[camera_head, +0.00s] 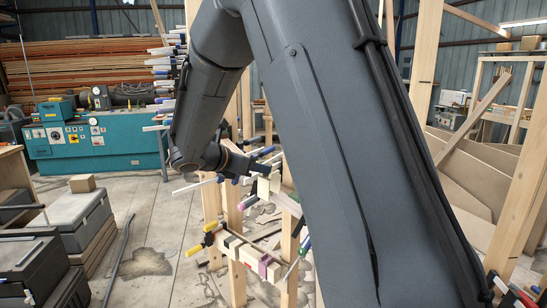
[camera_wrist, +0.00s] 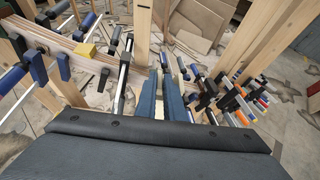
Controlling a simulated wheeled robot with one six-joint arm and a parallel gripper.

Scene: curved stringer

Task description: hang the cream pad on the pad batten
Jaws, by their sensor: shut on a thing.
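My gripper (camera_wrist: 161,84) shows in the wrist view as two blue-grey fingers pointing away from the dark wrist housing. They are shut on a small cream piece, the cream pad (camera_wrist: 159,107), of which only a sliver shows between them. A pale wooden rail (camera_wrist: 62,48) with a yellow block and blue-handled clamps is left of my gripper in the wrist view. I cannot tell whether it is the pad batten.
Several clamps (camera_wrist: 238,100) crowd the right of my gripper, close to it. A lower timber rail (camera_head: 245,254) carries clamps and coloured blocks. Wooden posts (camera_head: 232,225) stand around the work. A teal machine (camera_head: 95,135) and grey cases (camera_head: 72,218) are at the left, with open floor between.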

